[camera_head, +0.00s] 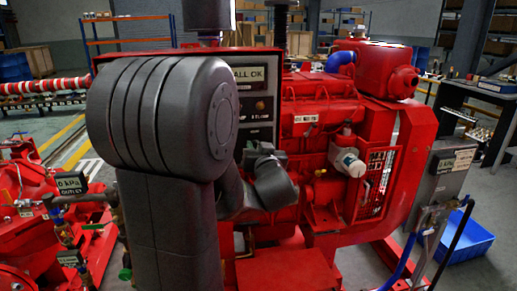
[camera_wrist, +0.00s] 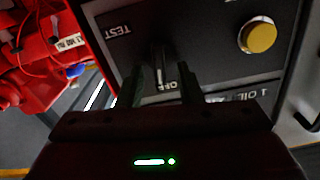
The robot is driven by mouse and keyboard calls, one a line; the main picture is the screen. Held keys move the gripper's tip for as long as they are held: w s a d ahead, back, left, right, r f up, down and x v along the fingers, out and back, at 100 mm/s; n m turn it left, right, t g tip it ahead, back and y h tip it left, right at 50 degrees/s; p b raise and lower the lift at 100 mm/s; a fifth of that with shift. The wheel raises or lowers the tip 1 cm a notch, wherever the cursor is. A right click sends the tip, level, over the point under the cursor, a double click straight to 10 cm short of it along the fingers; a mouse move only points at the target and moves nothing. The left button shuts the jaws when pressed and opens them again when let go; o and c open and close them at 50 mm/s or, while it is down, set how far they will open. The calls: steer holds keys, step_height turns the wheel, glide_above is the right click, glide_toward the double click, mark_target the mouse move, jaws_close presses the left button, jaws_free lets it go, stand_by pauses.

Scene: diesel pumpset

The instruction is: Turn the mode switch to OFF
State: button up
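In the wrist view the mode switch (camera_wrist: 157,58) is a dark lever-shaped knob on a dark panel (camera_wrist: 205,50). The OFF label (camera_wrist: 170,86) reads upside down close beside the knob's lower end. The TEST label (camera_wrist: 117,31) is up and to the left. My gripper (camera_wrist: 161,76) is open, with one finger on each side of the knob and gaps visible between fingers and knob. Which label the knob points at is hard to tell. In the head view my arm hides the switch and my fingertips.
The head view shows the panel's ALL OK display (camera_head: 249,74) and the red engine (camera_head: 310,130) close beside my arm. A blue crate (camera_head: 468,238) stands on the floor at right.

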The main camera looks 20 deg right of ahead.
jaws_close()
steer(key=shift+f, duration=0.1)
steer(key=shift+n+b, duration=0.8)
jaws_free()
